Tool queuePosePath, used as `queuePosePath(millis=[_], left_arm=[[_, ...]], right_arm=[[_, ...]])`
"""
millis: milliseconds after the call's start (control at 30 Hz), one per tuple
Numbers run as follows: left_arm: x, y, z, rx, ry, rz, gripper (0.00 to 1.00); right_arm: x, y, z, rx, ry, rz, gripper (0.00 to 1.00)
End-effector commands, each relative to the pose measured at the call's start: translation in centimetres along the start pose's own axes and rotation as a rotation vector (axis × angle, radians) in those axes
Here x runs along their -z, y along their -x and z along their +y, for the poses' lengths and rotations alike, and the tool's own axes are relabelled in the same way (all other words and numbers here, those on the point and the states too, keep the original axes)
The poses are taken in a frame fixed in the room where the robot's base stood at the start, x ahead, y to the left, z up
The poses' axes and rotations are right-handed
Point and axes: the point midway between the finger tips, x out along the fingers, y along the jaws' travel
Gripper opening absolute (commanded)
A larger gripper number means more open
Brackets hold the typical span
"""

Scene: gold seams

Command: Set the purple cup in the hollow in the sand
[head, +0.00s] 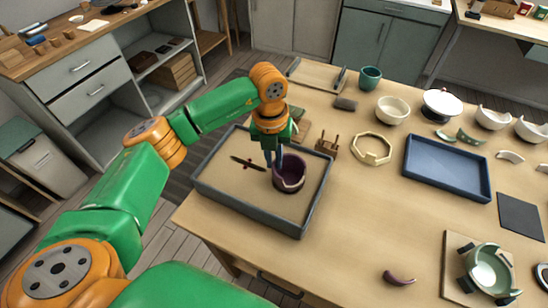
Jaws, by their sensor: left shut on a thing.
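The purple cup (289,176) is in the sand tray (254,218), right of the tray's middle. It looks close to upright, and its rim has a broken gap. My left gripper (273,160) reaches down from above and is shut on the cup's left rim. The sand (225,173) is pale and fairly flat around it. The hollow cannot be made out; the cup and gripper may cover it. I cannot tell whether the cup's base touches the sand. My right gripper is not in view.
A dark stick-like tool (247,163) lies on the sand left of the cup. A small wooden stand (327,147) and a wooden ring (371,149) are right of the tray. A blue tray (447,188) lies farther right.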

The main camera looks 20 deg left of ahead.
Motion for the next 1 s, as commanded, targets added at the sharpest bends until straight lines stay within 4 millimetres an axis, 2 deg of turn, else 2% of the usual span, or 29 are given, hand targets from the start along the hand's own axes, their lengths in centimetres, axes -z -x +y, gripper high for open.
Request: queuePosePath(millis=[700,733,833,1000], left_arm=[[-0.01,-0.37,0.01,0.0,0.0,0.0,0.0],[-0.01,-0.37,0.01,0.0,0.0,0.0,0.21],[0.0,-0.38,0.01,0.0,0.0,0.0,0.48],[0.0,-0.38,0.01,0.0,0.0,0.0,0.48]], right_arm=[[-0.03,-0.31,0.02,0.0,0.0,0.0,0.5],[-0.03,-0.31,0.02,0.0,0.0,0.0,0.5],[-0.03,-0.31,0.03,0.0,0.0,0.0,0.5],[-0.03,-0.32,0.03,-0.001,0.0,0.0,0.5]])
